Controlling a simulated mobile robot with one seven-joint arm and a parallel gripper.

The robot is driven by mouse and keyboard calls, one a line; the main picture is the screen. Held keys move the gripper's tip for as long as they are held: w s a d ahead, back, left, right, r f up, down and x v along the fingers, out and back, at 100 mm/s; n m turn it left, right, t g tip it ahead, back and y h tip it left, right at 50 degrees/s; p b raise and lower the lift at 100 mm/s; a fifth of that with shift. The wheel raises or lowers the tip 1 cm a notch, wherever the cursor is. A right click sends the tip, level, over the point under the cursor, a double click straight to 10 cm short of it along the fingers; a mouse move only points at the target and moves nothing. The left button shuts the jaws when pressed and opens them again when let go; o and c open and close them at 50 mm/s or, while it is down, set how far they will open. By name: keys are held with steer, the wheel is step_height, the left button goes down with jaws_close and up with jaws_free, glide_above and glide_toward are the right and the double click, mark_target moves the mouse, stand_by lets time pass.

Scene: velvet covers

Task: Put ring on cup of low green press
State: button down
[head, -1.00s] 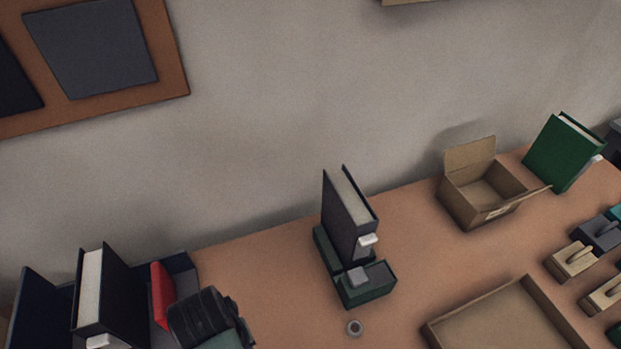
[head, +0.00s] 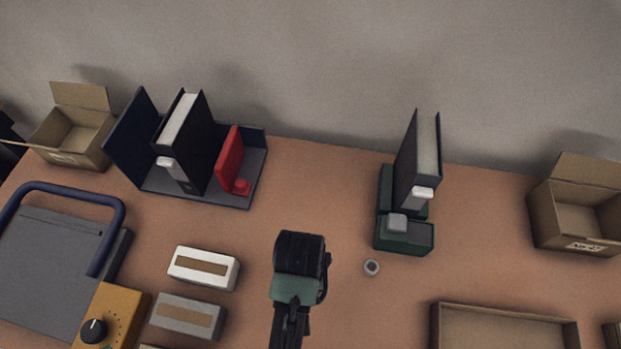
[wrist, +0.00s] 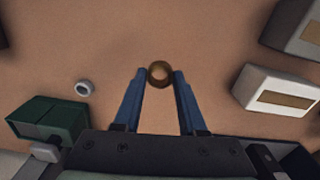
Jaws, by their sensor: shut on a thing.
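My gripper (wrist: 160,76) has two blue fingers in the wrist view, shut on a small brass-coloured ring (wrist: 159,74) at their tips. The ring is above the tabletop; its height is unclear. A low dark green press (head: 408,238) with a grey block on top stands right of my arm in the head view. Part of it shows at the lower left of the wrist view (wrist: 48,120). A small round grey cup (head: 371,268) with a dark hollow sits just in front of the press, apart from my gripper; it also shows in the wrist view (wrist: 84,88). My arm hides the fingertips and ring in the head view.
A dark binder (head: 409,155) stands upright at the press's rear. A shallow tray (head: 505,312) lies at the front right. An open carton (head: 570,215) stands at the right. White (head: 204,267) and grey (head: 187,318) blocks lie left of my arm. Table between arm and cup is clear.

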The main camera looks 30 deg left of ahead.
step_height(320, 180, down, 6)
steer(key=shift+f, duration=0.25)
steer(key=shift+c, duration=2.3)
jaws_free()
steer(key=shift+f, duration=0.1)
step_height(320, 180, up, 12)
steer(key=shift+r+p, duration=0.15)
steer(key=shift+p, duration=0.15)
